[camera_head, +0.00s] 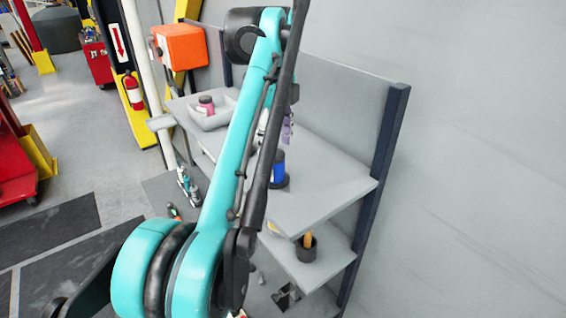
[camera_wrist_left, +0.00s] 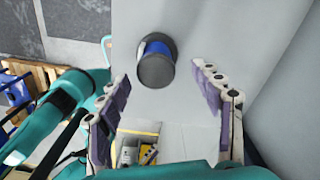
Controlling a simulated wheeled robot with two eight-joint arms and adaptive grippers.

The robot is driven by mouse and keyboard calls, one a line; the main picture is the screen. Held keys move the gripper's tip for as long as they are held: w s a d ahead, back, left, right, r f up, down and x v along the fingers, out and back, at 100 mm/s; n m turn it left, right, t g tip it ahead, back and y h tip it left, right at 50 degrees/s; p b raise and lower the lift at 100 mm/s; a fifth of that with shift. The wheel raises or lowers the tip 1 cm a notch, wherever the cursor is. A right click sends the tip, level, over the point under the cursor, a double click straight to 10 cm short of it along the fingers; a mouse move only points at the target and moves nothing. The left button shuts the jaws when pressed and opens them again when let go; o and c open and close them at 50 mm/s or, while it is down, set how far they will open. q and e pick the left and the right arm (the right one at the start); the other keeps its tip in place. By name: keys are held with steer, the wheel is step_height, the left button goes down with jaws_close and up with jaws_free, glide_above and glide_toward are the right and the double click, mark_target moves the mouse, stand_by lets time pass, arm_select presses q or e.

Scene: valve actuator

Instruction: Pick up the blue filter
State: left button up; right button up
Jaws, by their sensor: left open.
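The blue filter (camera_head: 279,168) stands upright on the upper shelf, blue with a dark cap and base, partly hidden behind my left arm in the head view. In the left wrist view the blue filter (camera_wrist_left: 156,47) is seen from above, beyond and between my fingertips. My left gripper (camera_wrist_left: 160,76) is open and empty, and its purple-padded fingers are apart from the filter. In the head view my left gripper (camera_head: 287,130) is mostly hidden behind the arm, just above the filter. My right gripper is not in view.
A light tray (camera_head: 221,118) with a pink, dark-capped filter (camera_head: 207,105) is at the shelf's far end. A dark cup (camera_head: 306,248) stands on the lower shelf. A back panel (camera_head: 345,110) and dark post (camera_head: 380,170) bound the shelf. The near shelf end is clear.

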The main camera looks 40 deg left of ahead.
mark_target(275, 168)
arm_select(q)
steer(key=shift+f, duration=0.55)
steer(key=shift+s+f, duration=0.35)
steer(key=shift+f, duration=0.15)
steer(key=shift+w+f+p, duration=0.1)
steer(key=shift+f+p, duration=0.5)
steer(key=shift+f, duration=1.8)
steer(key=shift+c, duration=1)
steer(key=c, duration=1.2)
